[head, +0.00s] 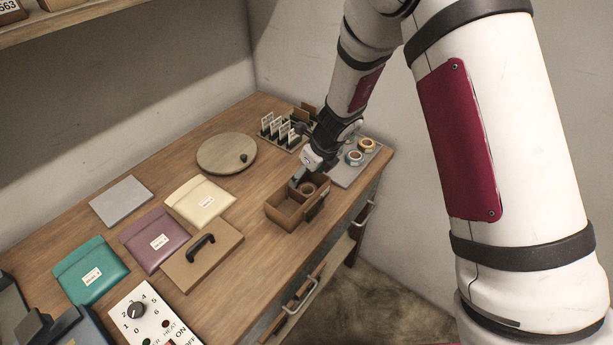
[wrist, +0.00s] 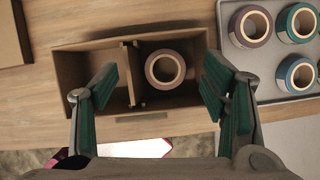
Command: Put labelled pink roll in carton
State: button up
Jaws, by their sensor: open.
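The brown carton (head: 285,213) stands near the table's front edge; in the wrist view (wrist: 84,66) a divider splits it into two compartments. A dull pinkish-brown roll (wrist: 165,69) with a pale core lies flat in the right compartment in the wrist view; it also shows in the head view (head: 308,188). I cannot make out a label on it. The left compartment looks empty. My gripper (head: 298,182) is over the carton. In the wrist view its green-padded fingers (wrist: 159,86) are spread wide, one on each side of the roll, apart from it.
A grey tray (wrist: 268,88) right of the carton holds several tape rolls, including mauve (wrist: 250,26), teal (wrist: 297,23) and blue (wrist: 295,74). A card rack (head: 283,130), round board (head: 226,153), handled lid (head: 201,256) and envelopes (head: 200,202) lie around.

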jog(key=s+d+r+n, duration=0.3)
jog(key=s+r+n, duration=0.1)
jog(key=r, duration=0.5)
jog(key=s+d+r+n+y, duration=0.15)
jog(key=s+r+n, duration=0.3)
jog(key=r, duration=0.45)
jog(key=s+d+r+n+h, duration=0.1)
jog(key=s+d+r+n, duration=0.3)
jog(key=r, duration=0.4)
jog(key=s+d+r+n+h, duration=0.1)
jog(key=s+d+r+n, duration=0.1)
jog(key=s, duration=0.4)
jog(key=s+d+r+n+t+h, duration=0.1)
jog(key=s+d+r+n, duration=0.1)
jog(key=s+d+n, duration=0.2)
jog(key=s+d+r+n+t+h, duration=0.1)
jog(key=s+d+r+n, duration=0.2)
jog(key=s+n, duration=0.5)
jog(key=shift+d, duration=0.55)
jog(key=shift+r+n+h, duration=0.15)
jog(key=shift+n+h, duration=0.1)
jog(key=shift+w+f, duration=0.2)
jog(key=shift+w, duration=0.05)
